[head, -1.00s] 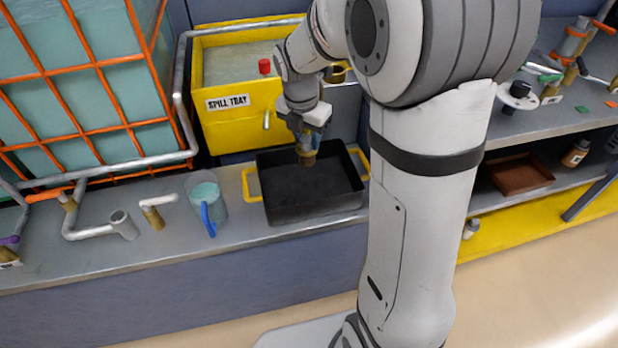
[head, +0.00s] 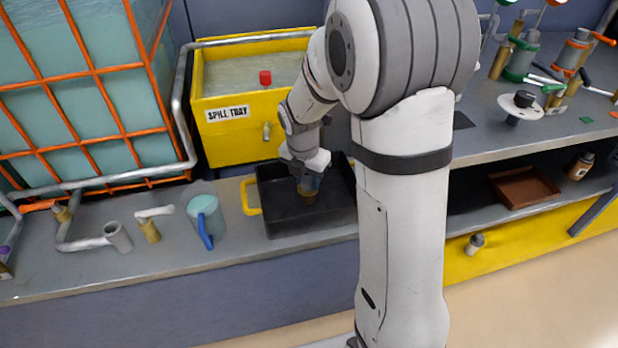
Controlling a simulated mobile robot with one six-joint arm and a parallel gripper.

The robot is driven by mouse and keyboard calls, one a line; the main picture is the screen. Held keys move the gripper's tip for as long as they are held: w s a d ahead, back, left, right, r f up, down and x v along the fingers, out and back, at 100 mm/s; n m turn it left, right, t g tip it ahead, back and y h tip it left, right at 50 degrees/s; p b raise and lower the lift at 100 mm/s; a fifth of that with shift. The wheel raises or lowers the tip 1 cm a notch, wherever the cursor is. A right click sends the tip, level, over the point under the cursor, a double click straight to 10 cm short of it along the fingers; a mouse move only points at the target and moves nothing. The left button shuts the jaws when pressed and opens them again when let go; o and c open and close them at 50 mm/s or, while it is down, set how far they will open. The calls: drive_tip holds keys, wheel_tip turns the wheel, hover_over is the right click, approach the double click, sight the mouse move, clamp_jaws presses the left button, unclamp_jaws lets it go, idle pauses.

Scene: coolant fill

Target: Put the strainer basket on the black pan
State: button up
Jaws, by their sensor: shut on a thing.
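The black pan (head: 283,216) stands on the grey bench with a yellow handle at its left side; my arm hides its right end. My gripper (head: 308,184) points down over the pan. It is shut on a small brownish cylinder (head: 308,193), which looks like the strainer basket. The cylinder is upright and within the pan's outline. I cannot tell whether it touches the pan's floor. The gripper's fingers are small and partly hidden in this view.
A clear jug with a blue handle (head: 205,222) stands close left of the pan. Pipe stubs and a valve (head: 150,228) are further left. The yellow spill tray (head: 235,138) rises behind. A right-hand bench (head: 500,140) carries valves.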

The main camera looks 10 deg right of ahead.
sight(304, 192)
drive_tip(key=shift+f, duration=0.15)
drive_tip(key=o, duration=0.8)
wheel_tip(304, 192, up, 12)
drive_tip(key=s+a+p, duration=0.1)
drive_tip(key=p, duration=0.2)
drive_tip(key=s+d+r+m+y, duration=0.1)
drive_tip(key=s+m, duration=1.9)
drive_tip(key=m, duration=0.7)
drive_tip(key=shift+d+r, duration=0.15)
drive_tip(key=shift+d, duration=0.15)
drive_tip(key=shift+w, duration=0.1)
